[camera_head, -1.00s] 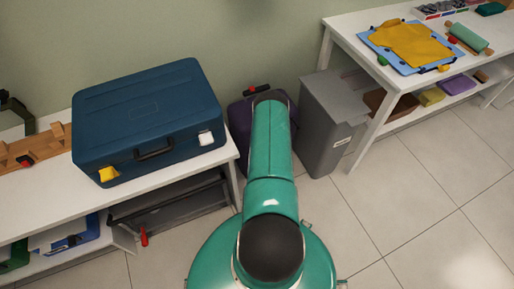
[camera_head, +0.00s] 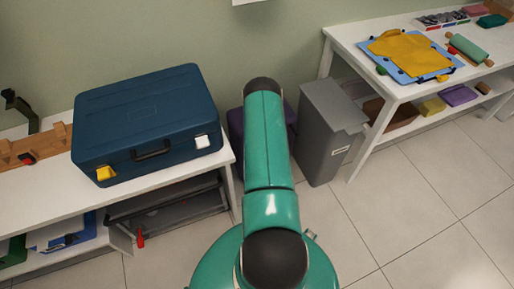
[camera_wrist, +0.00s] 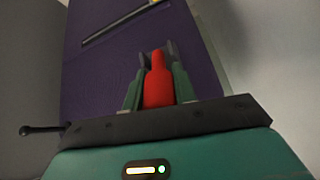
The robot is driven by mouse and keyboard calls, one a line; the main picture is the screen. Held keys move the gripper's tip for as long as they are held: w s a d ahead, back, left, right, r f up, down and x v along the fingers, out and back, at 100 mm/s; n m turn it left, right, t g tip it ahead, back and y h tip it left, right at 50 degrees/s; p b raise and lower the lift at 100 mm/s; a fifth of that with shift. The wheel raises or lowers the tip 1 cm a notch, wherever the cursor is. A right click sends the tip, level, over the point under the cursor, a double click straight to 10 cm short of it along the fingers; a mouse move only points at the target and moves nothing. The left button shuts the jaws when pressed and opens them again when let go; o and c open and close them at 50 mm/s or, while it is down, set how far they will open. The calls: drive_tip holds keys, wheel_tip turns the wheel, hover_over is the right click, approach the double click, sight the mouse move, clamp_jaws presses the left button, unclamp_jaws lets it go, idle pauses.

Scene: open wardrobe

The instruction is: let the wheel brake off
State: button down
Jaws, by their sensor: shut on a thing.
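A red, bottle-shaped handle (camera_wrist: 158,88) stands between the fingers of my gripper (camera_wrist: 157,56) in the wrist view. The gripper is shut on it. Behind it is the purple fabric face of a case (camera_wrist: 105,70) with a dark and pale strip across it. In the head view the purple case (camera_head: 235,125) stands on the floor, mostly behind my green arm, which hides my gripper and the held handle. Another red lever (camera_head: 140,240) shows on a dark frame (camera_head: 180,208) under the left table. I cannot tell which red part belongs to the wheel brake.
A blue suitcase (camera_head: 150,115) lies on the left white table (camera_head: 40,195). A grey bin (camera_head: 325,140) stands right of the purple case, close to the right table (camera_head: 350,45). Clear tiled floor (camera_head: 420,215) lies at the front right.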

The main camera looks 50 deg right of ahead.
drive_tip(key=shift+w+d, duration=0.1)
drive_tip(key=shift+d, duration=0.05)
idle(0.4)
drive_tip(key=c, duration=1.1)
unclamp_jaws()
drive_tip(key=v, duration=1.4)
drive_tip(key=shift+w, duration=0.1)
